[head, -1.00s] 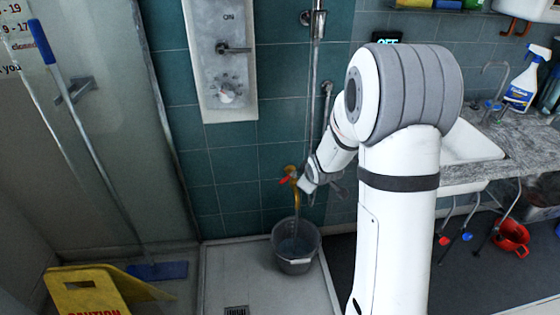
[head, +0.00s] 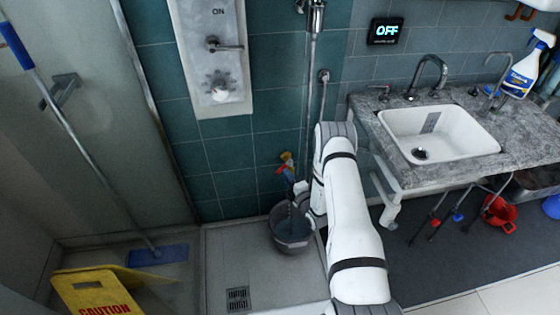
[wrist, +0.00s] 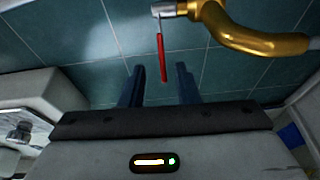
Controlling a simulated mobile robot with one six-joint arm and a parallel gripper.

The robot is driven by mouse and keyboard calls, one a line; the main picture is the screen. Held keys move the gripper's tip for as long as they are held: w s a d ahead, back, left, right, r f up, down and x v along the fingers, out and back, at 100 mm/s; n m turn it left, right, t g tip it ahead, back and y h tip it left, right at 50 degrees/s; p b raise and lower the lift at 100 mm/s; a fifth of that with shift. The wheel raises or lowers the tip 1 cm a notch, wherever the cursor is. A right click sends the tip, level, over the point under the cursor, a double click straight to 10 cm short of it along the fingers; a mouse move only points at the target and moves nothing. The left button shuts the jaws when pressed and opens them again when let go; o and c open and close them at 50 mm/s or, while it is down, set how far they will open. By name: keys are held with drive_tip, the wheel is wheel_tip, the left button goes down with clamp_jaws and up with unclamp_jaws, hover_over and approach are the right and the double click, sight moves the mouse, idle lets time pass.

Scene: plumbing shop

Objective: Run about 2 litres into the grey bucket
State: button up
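The grey bucket (head: 280,243) stands upright on the shower tray floor, below a brass tap (head: 287,157) on the teal tiled wall. My arm and gripper partly cover the bucket; its water level cannot be made out. In the wrist view the brass tap (wrist: 262,42) is at upper right, and its red lever (wrist: 162,58) hangs down from a grey metal end. My gripper (wrist: 159,70) is open, its two dark blue fingers apart. The lever appears between the fingertips, with a gap on each side. In the head view my gripper (head: 297,190) is just below the tap, over the bucket.
A sink (head: 400,125) in a grey counter is at right, with a display (head: 384,31) reading OFF above it. A yellow caution sign (head: 95,290) and blue mop (head: 158,255) are at left. A floor drain (head: 237,298) lies in front of the bucket.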

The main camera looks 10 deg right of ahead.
drive_tip(key=x, duration=0.7)
drive_tip(key=shift+w, duration=0.2)
drive_tip(key=shift+a, duration=0.15)
clamp_jaws()
drive_tip(key=shift+f, duration=0.1)
